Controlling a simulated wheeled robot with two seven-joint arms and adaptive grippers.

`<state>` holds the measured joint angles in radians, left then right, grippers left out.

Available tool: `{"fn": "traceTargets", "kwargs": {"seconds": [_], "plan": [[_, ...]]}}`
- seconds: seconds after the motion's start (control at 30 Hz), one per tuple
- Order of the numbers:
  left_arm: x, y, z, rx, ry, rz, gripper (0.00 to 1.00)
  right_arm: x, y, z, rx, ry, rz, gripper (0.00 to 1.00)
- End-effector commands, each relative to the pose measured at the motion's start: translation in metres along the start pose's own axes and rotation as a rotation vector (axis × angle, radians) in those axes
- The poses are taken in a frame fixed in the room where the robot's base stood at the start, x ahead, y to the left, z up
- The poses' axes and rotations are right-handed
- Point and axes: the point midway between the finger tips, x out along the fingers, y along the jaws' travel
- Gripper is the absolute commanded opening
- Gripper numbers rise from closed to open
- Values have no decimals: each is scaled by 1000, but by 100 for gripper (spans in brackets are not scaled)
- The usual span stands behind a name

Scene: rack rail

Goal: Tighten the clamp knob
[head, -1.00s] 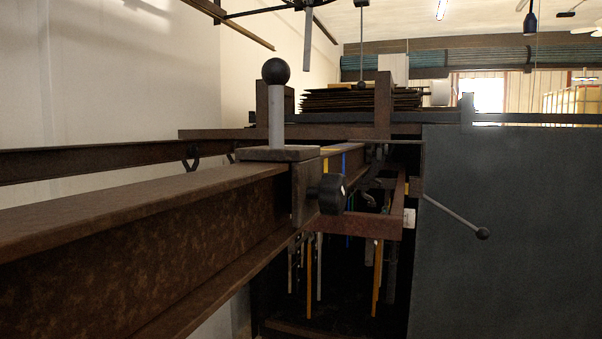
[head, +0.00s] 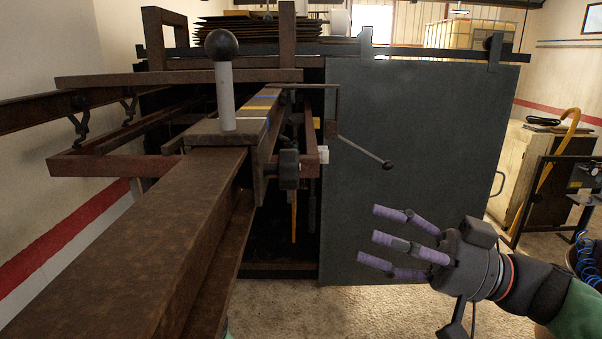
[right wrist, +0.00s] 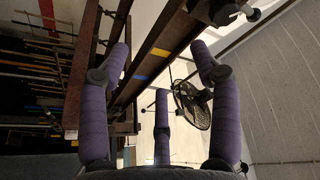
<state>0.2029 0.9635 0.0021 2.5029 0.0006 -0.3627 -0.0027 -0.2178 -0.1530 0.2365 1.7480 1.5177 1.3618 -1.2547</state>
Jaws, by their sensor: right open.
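The clamp's round black knob (head: 289,168) sticks out from the right side of the brown sliding block (head: 215,132) on the rusty rail (head: 150,235). A grey post topped by a black ball (head: 222,45) stands upright on the block. My right gripper (head: 385,236) is open and empty, to the right of the knob and lower in the head view, fingers pointing left, clear of it. Its purple fingers spread in the right wrist view (right wrist: 160,95), with nothing between them. There, a dark fitting (right wrist: 215,10) at the top may be part of the clamp. My left gripper is out of view.
A large dark panel (head: 420,130) stands behind my right gripper. A wooden cabinet (head: 530,175) stands at right. The floor (head: 300,310) right of the rail looks clear.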

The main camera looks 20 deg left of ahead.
Motion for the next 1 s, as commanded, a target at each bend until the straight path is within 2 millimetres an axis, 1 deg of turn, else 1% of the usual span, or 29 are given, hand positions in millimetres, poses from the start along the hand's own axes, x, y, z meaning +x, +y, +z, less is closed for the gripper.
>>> {"fn": "traceTargets", "kwargs": {"seconds": [0.03,0.1,0.2,0.27,0.37,0.7,0.8,0.9,1.0], "plan": [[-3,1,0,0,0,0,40,1,-26,-14,-55,19,-50,63],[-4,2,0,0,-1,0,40,1,-52,-25,-110,41,-106,63],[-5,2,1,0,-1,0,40,1,-72,-33,-154,59,-148,63],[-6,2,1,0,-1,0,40,4,-77,-35,-164,63,-159,63],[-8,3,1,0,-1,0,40,14,-79,-36,-164,64,-162,63],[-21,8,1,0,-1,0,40,72,-89,-39,-161,61,-162,63],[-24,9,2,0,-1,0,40,86,-91,-39,-162,61,-160,63],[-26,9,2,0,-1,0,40,96,-92,-40,-162,62,-159,63],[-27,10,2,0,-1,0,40,103,-92,-40,-162,64,-157,63]]}}
